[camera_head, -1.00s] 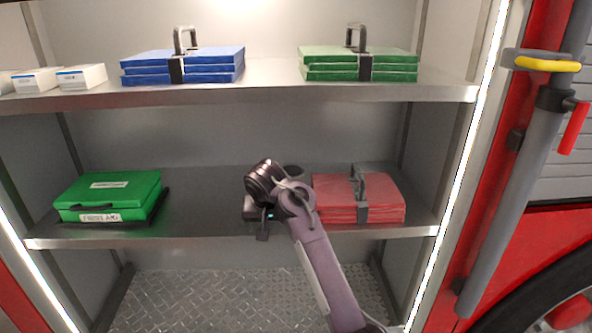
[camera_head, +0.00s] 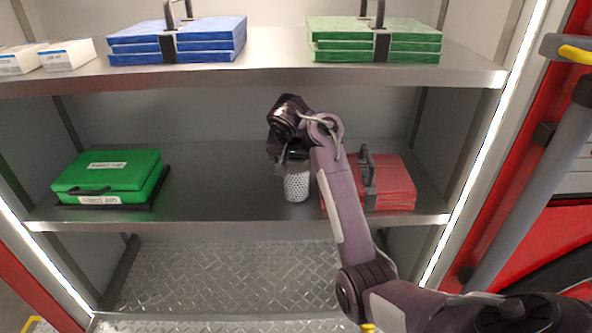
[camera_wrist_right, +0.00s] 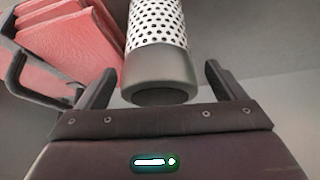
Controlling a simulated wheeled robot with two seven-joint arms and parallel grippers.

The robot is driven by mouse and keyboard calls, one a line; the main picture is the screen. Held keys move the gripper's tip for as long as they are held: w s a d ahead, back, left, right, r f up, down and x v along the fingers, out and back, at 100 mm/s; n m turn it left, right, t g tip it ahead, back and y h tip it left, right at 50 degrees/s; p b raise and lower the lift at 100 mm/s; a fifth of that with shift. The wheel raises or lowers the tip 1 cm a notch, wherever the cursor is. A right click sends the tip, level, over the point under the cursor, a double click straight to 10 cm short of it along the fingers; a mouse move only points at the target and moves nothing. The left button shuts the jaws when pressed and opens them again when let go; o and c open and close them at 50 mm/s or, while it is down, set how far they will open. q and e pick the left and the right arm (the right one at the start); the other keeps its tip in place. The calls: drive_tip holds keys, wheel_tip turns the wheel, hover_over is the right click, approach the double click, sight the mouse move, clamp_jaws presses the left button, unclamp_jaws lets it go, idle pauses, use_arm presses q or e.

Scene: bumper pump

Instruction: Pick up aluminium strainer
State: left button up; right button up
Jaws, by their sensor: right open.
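The aluminium strainer (camera_head: 297,185) is a perforated silvery cylinder standing on the middle shelf, left of the red case. In the right wrist view the strainer (camera_wrist_right: 156,30) shows its holed wall and a plain grey collar with a dark round opening towards me. My right gripper (camera_wrist_right: 158,85) is open, with one finger on each side of the collar's near end and nothing gripped. In the head view the right gripper (camera_head: 290,158) is above and at the strainer's top, partly hidden by my own wrist. My left gripper is not in view.
A red case stack (camera_head: 397,185) with a black handle stands close right of the strainer. A green case (camera_head: 108,175) is at the shelf's left. The upper shelf (camera_head: 270,62) overhangs, holding blue (camera_head: 205,42) and green stacks (camera_head: 340,42). Shelf space between strainer and green case is clear.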

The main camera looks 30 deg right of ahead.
drive_tip(key=shift+x, duration=1.1)
drive_tip(key=shift+c, duration=1.3)
drive_tip(key=c, duration=1.2)
drive_tip(key=shift+d+r, duration=0.1)
drive_tip(key=shift+r, duration=0.05)
drive_tip(key=shift+c, duration=0.3)
